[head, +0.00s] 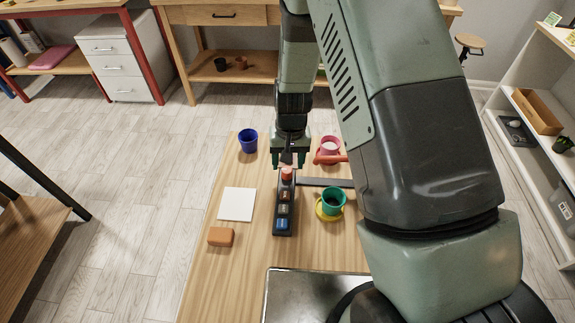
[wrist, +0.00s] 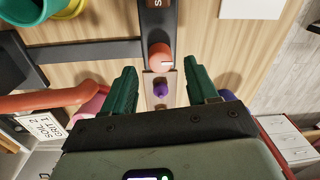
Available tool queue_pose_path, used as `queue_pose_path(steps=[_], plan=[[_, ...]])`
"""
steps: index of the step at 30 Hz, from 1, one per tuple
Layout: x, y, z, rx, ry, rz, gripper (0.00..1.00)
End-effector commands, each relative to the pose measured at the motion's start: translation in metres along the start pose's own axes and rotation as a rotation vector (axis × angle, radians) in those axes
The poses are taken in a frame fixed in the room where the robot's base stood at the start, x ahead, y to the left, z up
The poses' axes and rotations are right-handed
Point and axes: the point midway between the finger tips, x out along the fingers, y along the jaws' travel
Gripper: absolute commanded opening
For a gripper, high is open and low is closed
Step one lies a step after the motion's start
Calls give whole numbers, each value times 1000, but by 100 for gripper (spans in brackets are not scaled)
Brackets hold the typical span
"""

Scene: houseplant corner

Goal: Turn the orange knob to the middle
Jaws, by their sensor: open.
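The orange knob (head: 287,174) sits at the far end of a dark narrow control strip (head: 274,217) on the wooden table. In the wrist view the orange knob (wrist: 159,54) has a pale mark on its face, pointing toward the right. My gripper (head: 290,157) is at the far end of the strip. In the wrist view my gripper (wrist: 160,66) is open, its two green fingers apart on either side of the strip. The knob lies just beyond the fingertips, roughly centred between them. Nothing is held. A small purple part (wrist: 160,89) shows between the fingers.
Further knobs, including a blue one (head: 282,224), line the strip. A pink pot (head: 329,143) and blue pot (head: 248,141) flank my gripper. A white square (head: 237,204) lies left.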

Motion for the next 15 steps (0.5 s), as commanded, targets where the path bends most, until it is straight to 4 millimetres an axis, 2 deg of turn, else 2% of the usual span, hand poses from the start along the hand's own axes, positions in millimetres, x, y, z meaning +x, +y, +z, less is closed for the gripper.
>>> queue_pose_path(steps=[1,6,12,15], plan=[[-13,0,-2,0,5,-1,58],[-47,0,-1,-2,5,0,58],[-74,0,-1,-1,2,0,58],[-78,0,0,-1,1,0,58]])
